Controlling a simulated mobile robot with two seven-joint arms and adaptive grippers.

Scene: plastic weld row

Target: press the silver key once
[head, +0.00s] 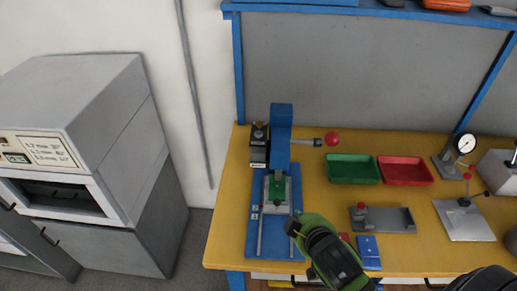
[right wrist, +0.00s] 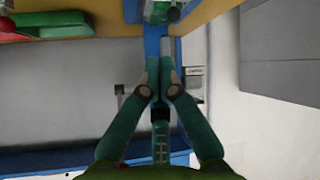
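A blue press (head: 281,140) stands on a blue base plate (head: 258,243) at the left of the yellow bench. A green part (head: 277,188) sits in a pale metal fixture under its head. I cannot pick out the silver key with certainty; small controls (head: 254,212) at the plate's left edge are too small to read. My right gripper (head: 293,226) is over the plate's right front, near the fixture. In the right wrist view its two fingers (right wrist: 163,72) are together with nothing visible between them. Contact with the plate cannot be told. My left gripper is not in view.
A red-knobbed lever (head: 332,139) sticks out right of the press. Green (head: 353,169) and red (head: 405,171) trays, a grey holder (head: 383,219) and a dial gauge (head: 465,144) stand further right. A grey cabinet (head: 95,150) stands left, past a floor gap.

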